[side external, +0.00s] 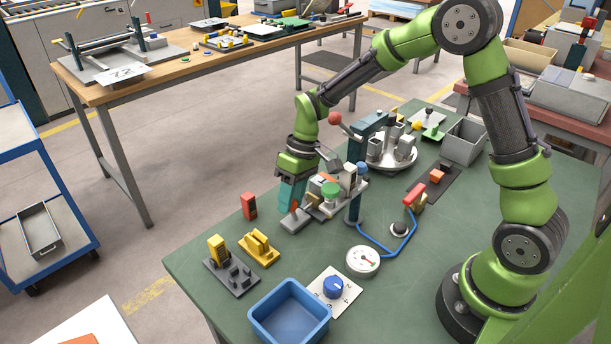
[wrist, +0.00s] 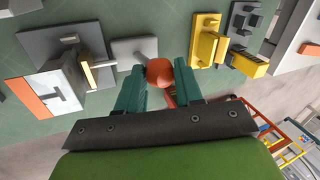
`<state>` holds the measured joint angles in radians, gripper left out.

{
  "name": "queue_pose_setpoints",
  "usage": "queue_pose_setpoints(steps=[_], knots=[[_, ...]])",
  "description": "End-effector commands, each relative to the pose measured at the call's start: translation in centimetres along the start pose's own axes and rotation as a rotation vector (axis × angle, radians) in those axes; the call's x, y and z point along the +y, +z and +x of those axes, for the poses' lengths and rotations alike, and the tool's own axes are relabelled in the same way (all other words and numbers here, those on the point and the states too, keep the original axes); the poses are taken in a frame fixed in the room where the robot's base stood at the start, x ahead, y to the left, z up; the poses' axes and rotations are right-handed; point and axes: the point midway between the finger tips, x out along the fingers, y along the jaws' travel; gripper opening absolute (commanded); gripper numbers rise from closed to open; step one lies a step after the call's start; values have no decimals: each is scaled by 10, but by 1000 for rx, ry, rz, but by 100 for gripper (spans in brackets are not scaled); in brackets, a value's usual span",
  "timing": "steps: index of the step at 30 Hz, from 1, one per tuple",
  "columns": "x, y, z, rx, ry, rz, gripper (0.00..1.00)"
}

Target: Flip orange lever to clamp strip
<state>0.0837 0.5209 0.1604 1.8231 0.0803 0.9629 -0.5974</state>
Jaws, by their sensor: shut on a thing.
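The orange lever (wrist: 159,70) shows its rounded red-orange end between the two teal fingers of my gripper (wrist: 158,76) in the wrist view. The fingers are shut on it. In the side view the lever (side external: 296,207) is a small red-orange upright on a grey base plate (side external: 294,222), with my gripper (side external: 290,194) pointing down at it. The fingers hide part of the lever there. A grey bender block (side external: 322,204) stands just right of it, with a green round part (side external: 330,189) near its top. I cannot clearly pick out the strip.
A red block (side external: 249,206) and yellow fixtures (side external: 259,248) stand to the left and front. A blue bin (side external: 289,312), a blue dial (side external: 333,287) and a gauge (side external: 363,261) lie toward the front. A teal post (side external: 354,195) stands to the right. Green table is clear between them.

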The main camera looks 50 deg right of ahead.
Motion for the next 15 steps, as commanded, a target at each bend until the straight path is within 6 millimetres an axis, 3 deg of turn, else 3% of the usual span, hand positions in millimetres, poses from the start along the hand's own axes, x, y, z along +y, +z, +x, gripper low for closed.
queue_pose_setpoints(steps=[9,10,15], knots=[[1,0,-1,2,-7,0,0],[1,0,-1,2,-7,0,39],[1,0,-1,2,-7,0,61]])
